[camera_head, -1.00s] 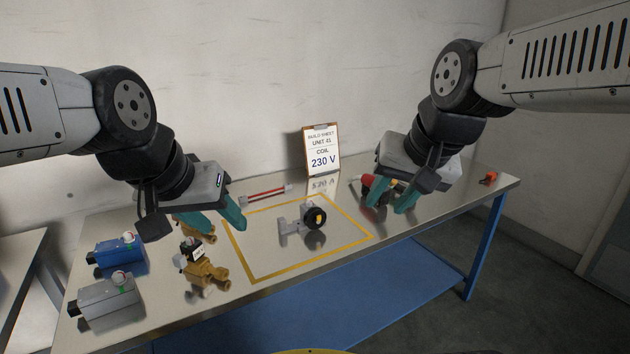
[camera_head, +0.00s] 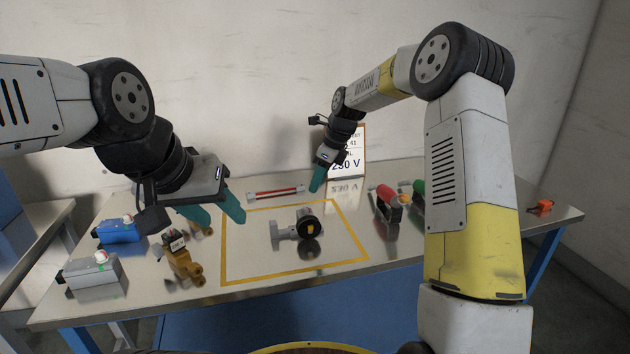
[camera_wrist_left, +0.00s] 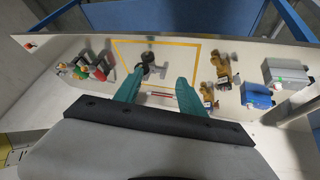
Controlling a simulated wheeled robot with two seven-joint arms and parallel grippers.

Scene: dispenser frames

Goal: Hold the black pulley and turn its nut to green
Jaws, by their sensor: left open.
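The black pulley (camera_head: 307,217) sits on a small grey fixture (camera_head: 283,231) inside the yellow outlined square on the table. Its nut (camera_head: 311,229) shows an orange-yellow face; no green shows on it. In the left wrist view the pulley (camera_wrist_left: 148,57) appears just beyond my left fingertips. My left gripper (camera_head: 218,216) is open and empty, above the table to the left of the pulley. My right gripper (camera_head: 316,186) points down behind the pulley, in front of the sign. Its fingers overlap, so its opening is hidden. Neither gripper touches the pulley.
A red rod (camera_head: 276,192) lies behind the square. Brass valves (camera_head: 181,262), a blue box (camera_head: 119,230) and a grey box (camera_head: 93,274) stand at left. Red (camera_head: 386,203) and green (camera_head: 418,189) handled tools lie at right. A build sheet (camera_head: 349,160) stands behind.

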